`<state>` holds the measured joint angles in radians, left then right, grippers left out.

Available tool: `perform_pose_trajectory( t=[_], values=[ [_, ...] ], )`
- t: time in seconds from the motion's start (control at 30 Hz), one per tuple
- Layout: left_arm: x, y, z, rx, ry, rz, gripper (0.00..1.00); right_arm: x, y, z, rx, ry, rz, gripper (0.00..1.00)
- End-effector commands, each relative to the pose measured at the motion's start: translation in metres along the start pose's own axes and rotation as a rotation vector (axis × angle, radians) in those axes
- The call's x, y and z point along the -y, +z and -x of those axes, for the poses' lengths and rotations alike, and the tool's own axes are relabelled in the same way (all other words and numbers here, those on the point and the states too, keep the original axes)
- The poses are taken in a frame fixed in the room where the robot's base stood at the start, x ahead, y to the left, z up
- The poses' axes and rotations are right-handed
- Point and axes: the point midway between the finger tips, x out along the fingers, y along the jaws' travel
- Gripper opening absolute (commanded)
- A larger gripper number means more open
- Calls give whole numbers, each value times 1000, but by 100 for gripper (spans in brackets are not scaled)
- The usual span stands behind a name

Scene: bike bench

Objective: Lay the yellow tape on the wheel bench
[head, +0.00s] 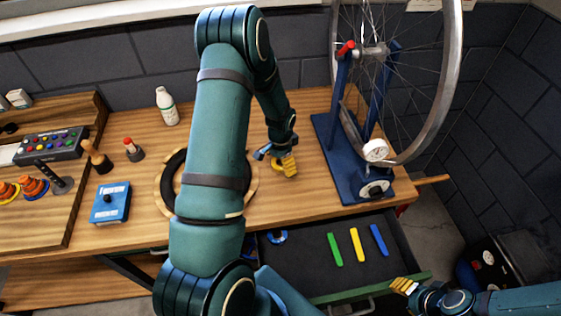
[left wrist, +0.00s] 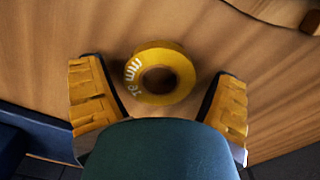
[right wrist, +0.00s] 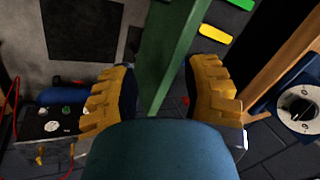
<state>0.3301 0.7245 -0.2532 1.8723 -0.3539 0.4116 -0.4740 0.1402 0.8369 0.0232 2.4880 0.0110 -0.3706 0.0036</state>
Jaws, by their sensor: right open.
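The yellow tape (left wrist: 177,90) is a small roll with white print and a dark hole. In the left wrist view it appears to lie flat on the wooden wheel bench (head: 284,211). My left gripper (head: 282,163) is low over the bench, left of the wheel stand. Its fingers are spread on either side of the tape, with gaps showing on both sides (left wrist: 160,78). In the head view I cannot tell the tape from the yellow fingers. My right gripper (head: 403,286) is open and empty by the drawer's front right edge (right wrist: 160,88).
A blue stand (head: 349,185) holds a bicycle wheel (head: 449,85) at the bench's right. An open drawer (head: 300,262) below holds green, yellow and blue bars and a blue ring. A white bottle (head: 167,106), black ring (head: 172,169) and blue box (head: 111,203) are on the left.

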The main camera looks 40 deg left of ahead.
Motion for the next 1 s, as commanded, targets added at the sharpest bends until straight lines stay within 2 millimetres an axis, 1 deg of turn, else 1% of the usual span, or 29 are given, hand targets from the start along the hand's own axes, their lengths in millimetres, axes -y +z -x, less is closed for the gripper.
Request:
perform_pose_trajectory(
  t=[0.17,0.27,0.37,0.6,0.7,0.83,1.0],
  values=[
    [0,0,2,0,0,0,88,1,0,2,0,0,0,47],
    [0,0,9,-2,-1,0,88,1,-1,4,-1,-1,0,47],
    [1,-1,25,-4,-2,0,88,2,-1,5,0,-1,0,47],
    [1,-1,76,-5,-3,0,88,2,-1,8,0,-2,0,47],
    [0,-1,94,-3,-2,0,88,3,-1,9,0,-2,0,47],
    [0,0,111,-1,-1,0,88,3,-1,10,0,-2,0,47],
    [0,0,122,0,0,0,88,3,-1,10,0,-2,0,47]
  ],
)
